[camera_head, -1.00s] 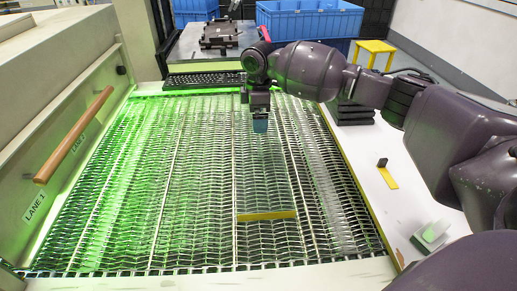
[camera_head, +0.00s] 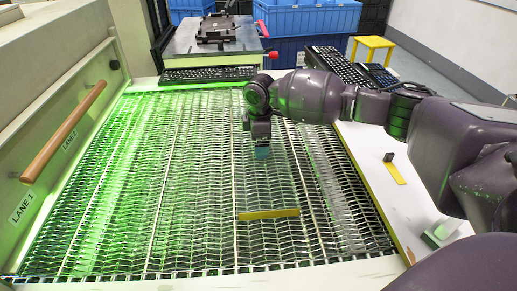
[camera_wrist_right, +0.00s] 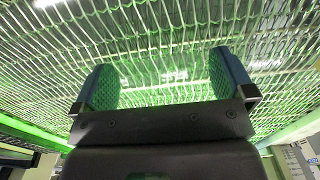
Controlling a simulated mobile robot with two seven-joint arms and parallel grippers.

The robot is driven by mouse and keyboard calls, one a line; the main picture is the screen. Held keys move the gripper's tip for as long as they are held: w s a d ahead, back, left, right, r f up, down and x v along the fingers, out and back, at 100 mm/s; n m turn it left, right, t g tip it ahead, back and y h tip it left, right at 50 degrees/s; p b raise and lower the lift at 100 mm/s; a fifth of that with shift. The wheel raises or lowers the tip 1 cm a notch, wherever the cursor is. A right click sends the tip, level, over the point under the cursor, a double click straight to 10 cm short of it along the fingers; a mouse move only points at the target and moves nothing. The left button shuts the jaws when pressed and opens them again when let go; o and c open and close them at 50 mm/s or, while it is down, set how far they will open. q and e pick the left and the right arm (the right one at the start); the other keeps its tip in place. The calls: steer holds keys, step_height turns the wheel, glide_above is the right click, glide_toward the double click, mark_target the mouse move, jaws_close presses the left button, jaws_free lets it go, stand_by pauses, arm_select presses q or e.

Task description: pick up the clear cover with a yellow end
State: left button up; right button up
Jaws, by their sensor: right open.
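The clear cover lies flat on the wire mesh conveyor (camera_head: 130,190), its yellow end (camera_head: 268,214) towards me. Its see-through body is hard to make out against the mesh and runs away from the yellow end, under my right gripper. My right gripper (camera_head: 262,153) points down over the far part of the cover. In the right wrist view the two fingers (camera_wrist_right: 160,85) with green-lit pads stand wide apart with nothing seen between them. I cannot tell the exact height above the cover. My left gripper is not in view.
A black keyboard (camera_head: 208,73) lies beyond the belt, and more keyboards (camera_head: 345,68) lie at the back right. A white side table (camera_head: 375,150) on the right holds a small yellow strip (camera_head: 395,173). A machine wall with a wooden handle (camera_head: 65,148) bounds the left.

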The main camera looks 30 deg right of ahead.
steer(key=shift+r, duration=0.15)
steer(key=c, duration=0.8)
steer(key=shift+r, duration=0.6)
steer(key=shift+r+p, duration=2)
steer(key=shift+r, duration=7.45)
steer(key=o, duration=0.3)
steer(key=c, duration=0.3)
steer(key=shift+s+f, duration=0.1)
